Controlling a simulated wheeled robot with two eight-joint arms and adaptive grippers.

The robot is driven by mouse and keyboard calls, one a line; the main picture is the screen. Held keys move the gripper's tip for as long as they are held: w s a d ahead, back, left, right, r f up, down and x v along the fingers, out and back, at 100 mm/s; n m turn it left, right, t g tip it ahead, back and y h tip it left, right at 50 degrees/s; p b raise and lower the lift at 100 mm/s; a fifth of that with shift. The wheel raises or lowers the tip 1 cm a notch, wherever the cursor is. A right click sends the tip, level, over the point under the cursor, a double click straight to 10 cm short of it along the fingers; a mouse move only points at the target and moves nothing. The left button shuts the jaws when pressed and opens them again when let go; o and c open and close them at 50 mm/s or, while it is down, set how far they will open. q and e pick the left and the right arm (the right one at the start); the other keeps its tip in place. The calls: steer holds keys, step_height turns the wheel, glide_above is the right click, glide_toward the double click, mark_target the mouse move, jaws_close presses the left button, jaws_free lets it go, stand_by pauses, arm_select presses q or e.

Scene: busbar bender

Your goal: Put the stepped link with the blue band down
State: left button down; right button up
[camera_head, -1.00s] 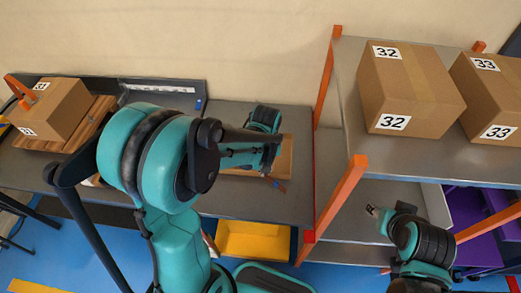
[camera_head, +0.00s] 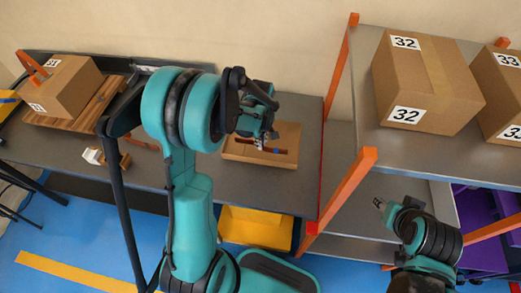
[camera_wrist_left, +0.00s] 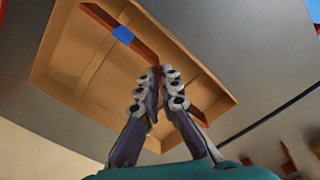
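The stepped link (camera_wrist_left: 98,18) is a brown-copper bar with a blue band (camera_wrist_left: 122,35). In the left wrist view it runs across the shallow cardboard tray (camera_wrist_left: 60,45) and passes between my left fingertips (camera_wrist_left: 163,75), which look closed on it near its step. In the head view my left gripper (camera_head: 262,138) is over the tray (camera_head: 237,152), with the link (camera_head: 277,150) showing within the tray's outline. I cannot tell whether the link touches the tray floor. My right gripper (camera_head: 380,203) is off to the right, by the shelf, too small to read.
A grey table (camera_head: 300,180) carries the tray. At left, a box (camera_head: 68,85) sits on a wooden board (camera_head: 100,100), with small parts (camera_head: 92,156) nearby. A shelf with an orange post (camera_head: 345,190) holds box 32 (camera_head: 425,85). A yellow bin (camera_head: 255,228) is below.

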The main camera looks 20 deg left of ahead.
arm_select(q)
steer(key=shift+w+a+f, duration=0.1)
steer(key=shift+w+f, duration=0.05)
steer(key=shift+f, duration=0.05)
step_height(320, 180, down, 3)
steer(key=shift+f+b, duration=0.2)
steer(key=shift+b, duration=0.6)
steer(key=shift+f, duration=0.25)
steer(key=shift+f, duration=0.15)
steer(key=c, duration=1.7)
jaws_free()
